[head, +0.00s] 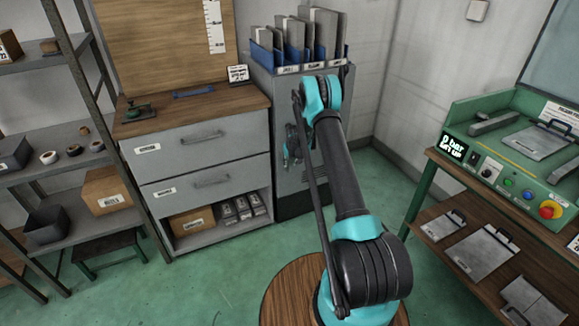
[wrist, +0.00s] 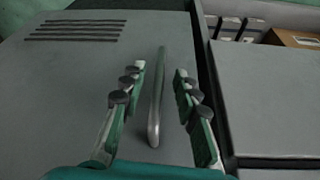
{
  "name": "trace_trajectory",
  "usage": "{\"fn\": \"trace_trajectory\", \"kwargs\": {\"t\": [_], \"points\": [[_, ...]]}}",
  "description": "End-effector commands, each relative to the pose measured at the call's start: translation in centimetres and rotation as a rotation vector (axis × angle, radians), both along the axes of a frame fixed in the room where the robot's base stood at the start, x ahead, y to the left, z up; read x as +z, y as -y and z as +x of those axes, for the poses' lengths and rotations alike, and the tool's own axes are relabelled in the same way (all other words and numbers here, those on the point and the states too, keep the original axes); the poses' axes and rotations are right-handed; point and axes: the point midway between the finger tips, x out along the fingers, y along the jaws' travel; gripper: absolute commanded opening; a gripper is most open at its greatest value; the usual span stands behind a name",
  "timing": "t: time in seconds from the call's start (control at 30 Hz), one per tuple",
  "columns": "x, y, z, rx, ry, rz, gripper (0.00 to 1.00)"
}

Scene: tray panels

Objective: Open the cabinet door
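The grey cabinet (head: 264,90) stands behind my arm in the head view, and my arm hides much of its front. Its door (wrist: 90,90) fills the left and middle of the wrist view, with dark vent slots near the top. The door's handle (wrist: 156,100), a pale upright metal bar, shows between the fingers. My gripper (wrist: 158,72) is open, with one finger on each side of the handle and a visible gap to both. In the head view my gripper (head: 292,148) is small and partly hidden at the cabinet front. The door looks closed.
A drawer unit (head: 200,145) adjoins the cabinet on the left. File holders (head: 298,45) stand on the cabinet top. A green workbench (head: 500,165) with panels and buttons is at the right. A round wooden top (head: 290,290) is near my arm's base. Green floor (head: 190,285) lies open ahead.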

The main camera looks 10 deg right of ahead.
Motion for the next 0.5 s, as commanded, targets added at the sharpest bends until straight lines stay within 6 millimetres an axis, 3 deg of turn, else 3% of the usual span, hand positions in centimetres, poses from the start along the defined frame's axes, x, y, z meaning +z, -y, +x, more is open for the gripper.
{"fn": "trace_trajectory", "kwargs": {"t": [0.2, 0.5], "points": [[-2.2, -0.1, 0.9, 0.0, 0.0, 0.0, 0.31], [-2.9, -0.1, 1.2, 0.0, 0.0, 0.0, 0.31]]}}
